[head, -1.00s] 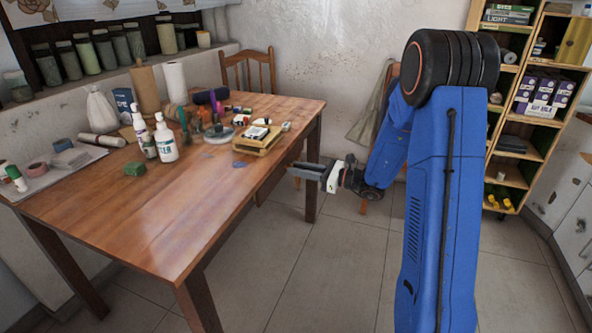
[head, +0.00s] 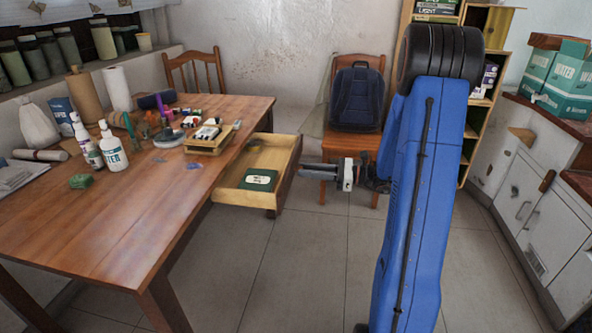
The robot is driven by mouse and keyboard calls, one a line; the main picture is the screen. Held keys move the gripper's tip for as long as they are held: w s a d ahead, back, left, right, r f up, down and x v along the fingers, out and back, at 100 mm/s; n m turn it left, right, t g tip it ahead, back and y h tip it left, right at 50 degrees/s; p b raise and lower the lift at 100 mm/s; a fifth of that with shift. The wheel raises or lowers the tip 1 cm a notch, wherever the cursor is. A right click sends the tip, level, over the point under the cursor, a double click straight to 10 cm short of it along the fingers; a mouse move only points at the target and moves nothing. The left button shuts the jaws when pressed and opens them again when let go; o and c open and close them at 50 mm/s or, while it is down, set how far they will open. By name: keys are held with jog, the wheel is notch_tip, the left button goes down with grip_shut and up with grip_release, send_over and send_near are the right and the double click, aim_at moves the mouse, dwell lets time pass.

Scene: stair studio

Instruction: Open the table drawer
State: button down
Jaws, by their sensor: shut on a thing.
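The wooden table (head: 110,225) has its drawer (head: 228,197) pulled well out on its right side. The handle itself is hidden behind the front and the fingers.
Bottles (head: 112,148), a wooden tray (head: 208,145) and other items crowd the tabletop's far half. A chair (head: 315,149) with a dark blue backpack (head: 357,97) stands behind my gripper. White cabinets (head: 535,205) line the right. The floor (head: 285,265) before the drawer is clear.

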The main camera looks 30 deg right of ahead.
jog(key=shift+s+d, duration=0.3)
jog(key=shift+d, duration=0.1)
jog(key=c, duration=1.5)
grip_release()
jog(key=v, duration=1.7)
jog(key=shift+s+d, duration=0.15)
